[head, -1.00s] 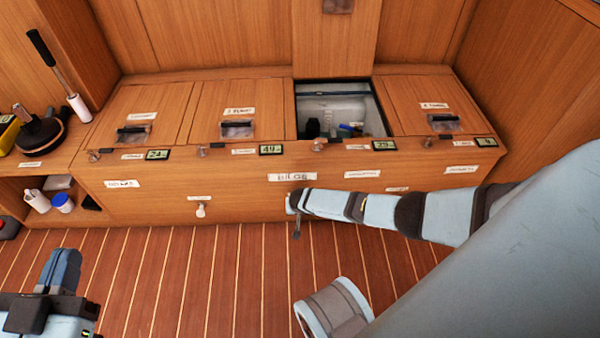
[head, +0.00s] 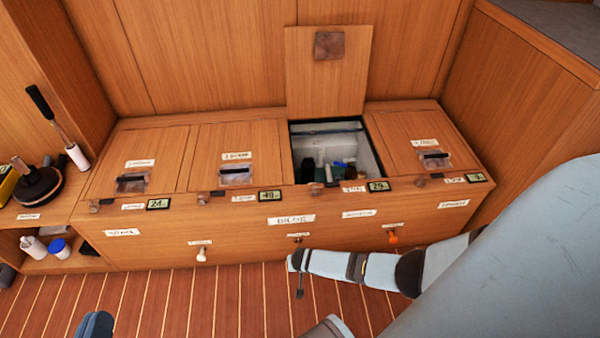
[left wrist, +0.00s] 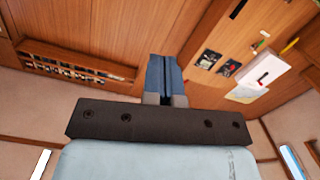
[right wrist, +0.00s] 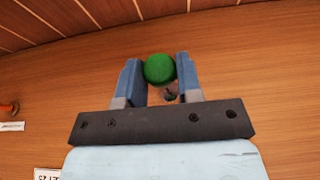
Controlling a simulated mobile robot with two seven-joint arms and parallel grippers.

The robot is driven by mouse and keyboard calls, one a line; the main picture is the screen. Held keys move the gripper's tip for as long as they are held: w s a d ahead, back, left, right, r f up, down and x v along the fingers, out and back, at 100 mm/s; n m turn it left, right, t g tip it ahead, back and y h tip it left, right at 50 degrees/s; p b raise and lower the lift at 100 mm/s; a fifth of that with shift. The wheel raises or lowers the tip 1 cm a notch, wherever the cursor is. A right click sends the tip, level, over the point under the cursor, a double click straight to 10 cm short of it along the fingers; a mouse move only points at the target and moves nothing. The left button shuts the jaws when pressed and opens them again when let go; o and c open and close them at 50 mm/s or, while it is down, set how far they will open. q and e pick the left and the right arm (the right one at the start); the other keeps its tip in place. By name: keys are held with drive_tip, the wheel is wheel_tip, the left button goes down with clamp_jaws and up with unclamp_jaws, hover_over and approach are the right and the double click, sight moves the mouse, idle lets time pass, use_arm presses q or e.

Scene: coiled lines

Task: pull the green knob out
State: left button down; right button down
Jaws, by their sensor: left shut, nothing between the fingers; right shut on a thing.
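The green knob (right wrist: 160,68) is a round ball between the two blue fingers of my right gripper (right wrist: 160,72), which is shut on it. A small dark spot or stem (right wrist: 170,95) shows just beside the knob; I cannot tell whether the two are joined. In the head view my right arm ends below the middle of the wooden locker front (head: 150,230), and the green knob is hidden there. My left gripper (head: 95,326) is at the bottom left of the head view, away from the locker. Its fingers show closed together and empty in the left wrist view (left wrist: 163,78).
A white knob (head: 201,255) and an orange knob (head: 393,237) stick out of the locker front. One locker lid (head: 326,75) stands open above a bin with several items. The striped floor is clear.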

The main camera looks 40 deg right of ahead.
drive_tip(key=c, duration=0.8)
unclamp_jaws()
use_arm(q)
wheel_tip(320, 180, up, 9)
drive_tip(key=t+p, duration=0.4)
drive_tip(key=p, duration=0.3)
drive_tip(key=shift+a+f+n+g+y+p, duration=0.15)
drive_tip(key=shift+a+f+g+y+p, duration=0.15)
drive_tip(key=shift+f, duration=0.4)
drive_tip(key=shift+a+f+n+g+y+p, duration=0.15)
drive_tip(key=shift+a+f+n+g+p, duration=0.1)
drive_tip(key=shift+a+f+g, duration=0.3)
drive_tip(key=shift+a+f+n+g+y+p, duration=0.1)
drive_tip(key=shift+a+f+g+y+p, duration=0.15)
drive_tip(key=shift+f, duration=0.55)
use_arm(e)
drive_tip(key=shift+v, duration=6.85)
